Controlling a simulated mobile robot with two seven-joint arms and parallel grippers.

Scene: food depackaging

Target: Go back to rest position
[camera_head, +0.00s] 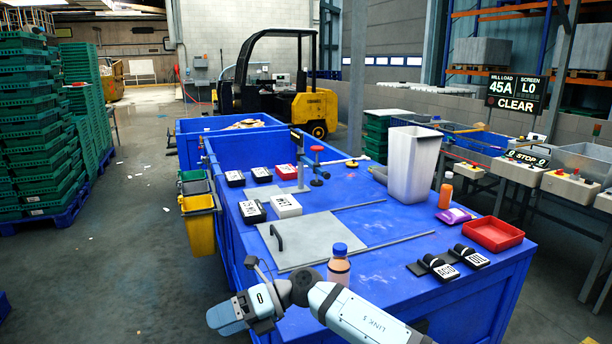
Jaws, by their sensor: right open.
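My right arm comes in from the lower right, and its wrist bends left across the front edge of the blue table (380,225). My right gripper (232,314) is open at the end of it, left of the table's near corner and over the floor, apart from everything on the table. Its fingers are hard to make out. I see nothing held in it. My left gripper is not in view. A bottle with a blue cap (339,266) stands upright on the table just behind my right forearm, which hides its base.
A grey hatch plate (315,240) lies on the table. A white bin (412,165), orange bottle (446,190), red tray (493,234) and black label blocks (440,267) stand right. A yellow bin (200,232) hangs at the left side.

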